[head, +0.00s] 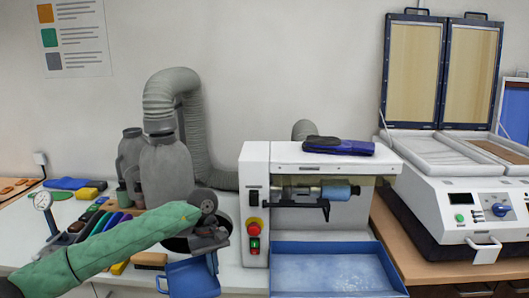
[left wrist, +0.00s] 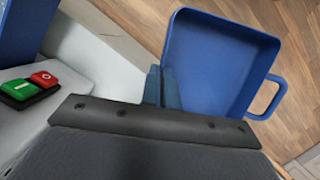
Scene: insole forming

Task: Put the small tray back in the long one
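The small blue tray (head: 192,279) has a loop handle and is at the front edge of the bench, left of the machine. In the left wrist view the small tray (left wrist: 215,65) is seen from above, empty, over the wooden floor, its handle to the right. My right gripper is not in view.
The white machine (head: 256,180) with red and green buttons (left wrist: 42,82) stands close to my left gripper. A grey hose (head: 172,88), canisters (head: 165,170) and coloured blocks (head: 100,220) are behind and left. A forming press (head: 470,215) stands at right.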

